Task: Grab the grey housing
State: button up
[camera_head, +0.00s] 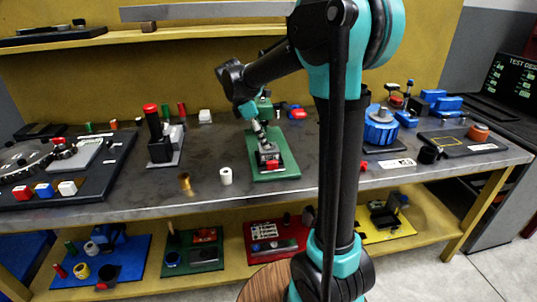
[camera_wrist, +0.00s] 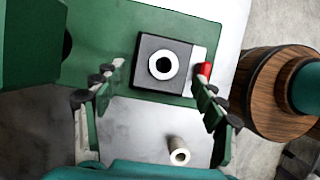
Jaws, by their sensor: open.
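A dark grey square block with a white ring around a dark hole, which looks like the grey housing (camera_wrist: 145,83), sits on a green plate (camera_wrist: 110,30). A light grey strip and a red knob (camera_wrist: 205,69) are at its right side. My gripper (camera_wrist: 161,72) is open, with one finger to the left of the block and the other to its right near the red knob. I see no finger contact with the block. In the head view, my gripper (camera_head: 262,138) is over the green plate (camera_head: 289,170), and the block is mostly hidden there.
A white hollow cylinder (camera_head: 226,176) and a brass cylinder (camera_head: 185,183) stand on the bench left of the plate. A black press-like device with a red top (camera_head: 151,108) stands farther left. A blue round part (camera_head: 380,128) is at right. Bare bench lies in front of the plate.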

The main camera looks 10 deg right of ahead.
aim_at(269, 153)
jog(key=shift+s+x, duration=0.2)
jog(key=shift+x, duration=2.5)
jog(key=shift+r, duration=0.1)
jog(key=shift+c, duration=0.5)
jog(key=c, duration=1.4)
jog(key=shift+d, duration=0.1)
grip_shut()
jog(key=shift+r, duration=0.15)
